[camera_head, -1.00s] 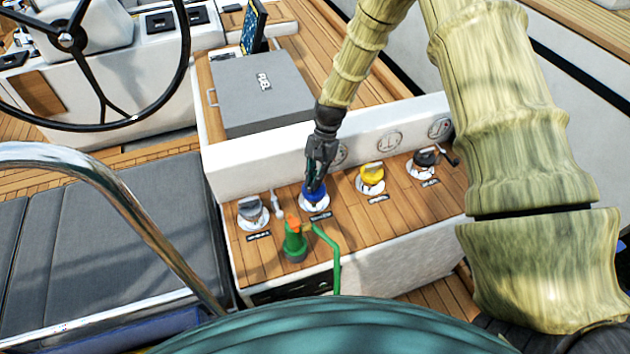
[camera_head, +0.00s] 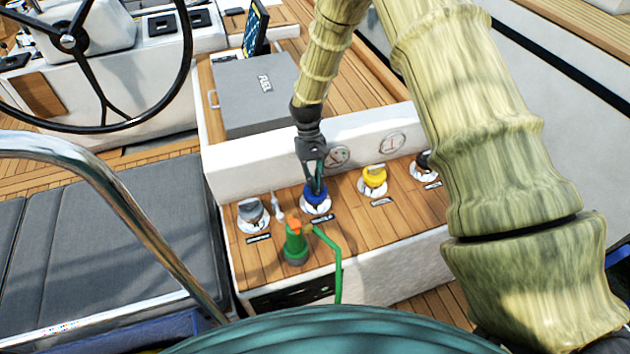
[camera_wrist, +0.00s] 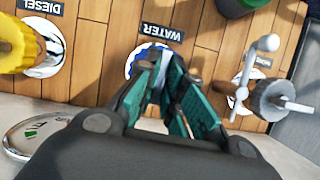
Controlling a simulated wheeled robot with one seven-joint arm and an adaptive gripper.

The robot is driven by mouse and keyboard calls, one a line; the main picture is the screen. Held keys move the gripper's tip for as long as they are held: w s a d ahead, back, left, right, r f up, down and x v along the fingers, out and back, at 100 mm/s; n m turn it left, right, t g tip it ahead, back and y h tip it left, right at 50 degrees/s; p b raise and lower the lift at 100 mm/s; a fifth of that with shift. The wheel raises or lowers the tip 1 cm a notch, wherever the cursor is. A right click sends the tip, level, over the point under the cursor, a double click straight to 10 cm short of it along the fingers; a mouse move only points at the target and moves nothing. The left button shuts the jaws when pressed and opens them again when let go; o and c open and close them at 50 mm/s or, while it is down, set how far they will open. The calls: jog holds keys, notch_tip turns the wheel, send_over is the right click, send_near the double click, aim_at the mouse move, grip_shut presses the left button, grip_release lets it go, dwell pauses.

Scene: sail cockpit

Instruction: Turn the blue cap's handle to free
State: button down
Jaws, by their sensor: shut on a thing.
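The blue cap (camera_head: 316,195) sits on a round white plate on the wooden deck panel, between the grey cap at left and the yellow cap at right. My gripper (camera_head: 315,184) comes down on it from above, its fingers shut on the cap's handle. In the wrist view my gripper's green-padded fingers (camera_wrist: 170,98) close around the handle, beside the label WATER (camera_wrist: 162,32). The fingers hide most of the cap and handle, with some blue (camera_wrist: 133,68) showing at the edge. I cannot read the handle's exact angle.
A grey cap (camera_head: 251,211) with a pale upright tool beside it stands to the left. A yellow cap (camera_head: 373,178) and a black cap (camera_head: 424,163) stand to the right. A green-and-orange hose fitting (camera_head: 295,243) stands in front. A white wall with gauges (camera_head: 337,157) rises close behind.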

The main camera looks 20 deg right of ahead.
jog(key=shift+n, duration=0.4)
jog(key=c, duration=1.5)
grip_release()
jog(key=v, duration=1.2)
jog(key=shift+a, duration=0.15)
